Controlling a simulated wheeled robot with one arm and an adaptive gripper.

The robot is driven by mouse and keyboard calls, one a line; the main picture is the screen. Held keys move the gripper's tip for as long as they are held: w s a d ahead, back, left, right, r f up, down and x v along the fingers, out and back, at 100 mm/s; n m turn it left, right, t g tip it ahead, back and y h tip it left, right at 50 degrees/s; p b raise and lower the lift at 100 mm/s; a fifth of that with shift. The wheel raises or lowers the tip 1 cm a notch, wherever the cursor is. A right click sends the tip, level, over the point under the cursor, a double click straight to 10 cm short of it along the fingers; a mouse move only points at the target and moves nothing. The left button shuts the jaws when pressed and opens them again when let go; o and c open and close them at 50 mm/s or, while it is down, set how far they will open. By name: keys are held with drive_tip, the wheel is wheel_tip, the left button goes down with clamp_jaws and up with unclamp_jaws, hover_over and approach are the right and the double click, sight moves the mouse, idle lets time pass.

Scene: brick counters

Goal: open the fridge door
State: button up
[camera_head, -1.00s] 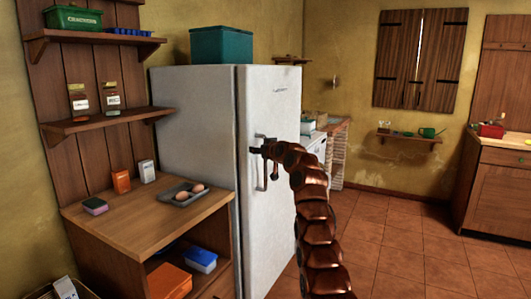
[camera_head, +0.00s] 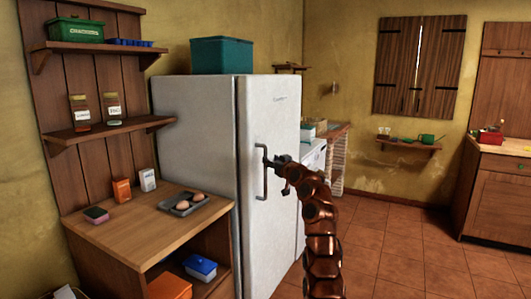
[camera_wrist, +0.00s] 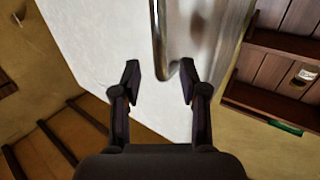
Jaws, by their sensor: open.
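The white fridge (camera_head: 190,115) stands beside the wooden counter, and its door (camera_head: 278,215) looks shut. The upright metal handle (camera_head: 262,183) is on the left part of the door front. My gripper (camera_head: 277,162) is just right of the handle near its upper part. In the wrist view the fingers of my gripper (camera_wrist: 160,84) are open and empty. The bent end of the handle (camera_wrist: 157,40) shows between and just beyond the fingertips, in front of the pale fridge surface (camera_wrist: 110,50). I see no contact with it.
A wooden counter (camera_head: 135,232) with a tray of eggs (camera_head: 184,204) and small boxes stands left of the fridge. A teal box (camera_head: 222,55) sits on top of the fridge. The tiled floor (camera_head: 400,240) to the right is clear.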

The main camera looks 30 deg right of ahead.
sight(266, 156)
drive_tip(key=shift+w+r+p, duration=0.1)
drive_tip(key=shift+w+p, duration=0.35)
drive_tip(key=shift+p, duration=0.2)
drive_tip(key=shift+w+p, duration=0.65)
drive_tip(key=shift+w, duration=1.25)
drive_tip(key=shift+w+d+p, duration=0.1)
drive_tip(key=shift+w+p, duration=0.3)
drive_tip(key=shift+w, duration=0.15)
drive_tip(key=shift+w, duration=0.1)
clamp_jaws()
